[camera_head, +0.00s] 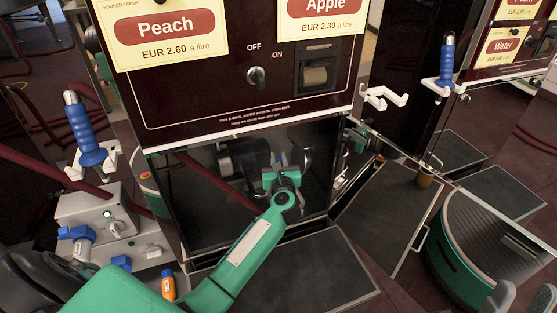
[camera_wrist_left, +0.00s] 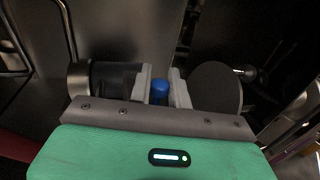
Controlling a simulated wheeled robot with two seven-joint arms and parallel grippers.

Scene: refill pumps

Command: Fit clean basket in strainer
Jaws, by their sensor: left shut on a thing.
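My left gripper (camera_head: 285,178) reaches into the open lower cabinet of the dark red pump. In the left wrist view its two grey fingers (camera_wrist_left: 161,90) are shut on a blue part (camera_wrist_left: 160,92). Whether this part belongs to the clean basket or to the strainer, I cannot tell. A dark cylinder (camera_wrist_left: 95,80) with a pale rim lies left of the fingers and a dark round disc (camera_wrist_left: 215,88) lies right of them. In the head view dark round fittings (camera_head: 243,158) show beside the gripper. Two grey finger-like shapes (camera_head: 520,298) at the bottom right edge may be my right gripper.
The pump's front panel (camera_head: 235,75) hangs above the cabinet opening. A grey box (camera_head: 95,215) and an orange bottle (camera_head: 168,285) are at left.

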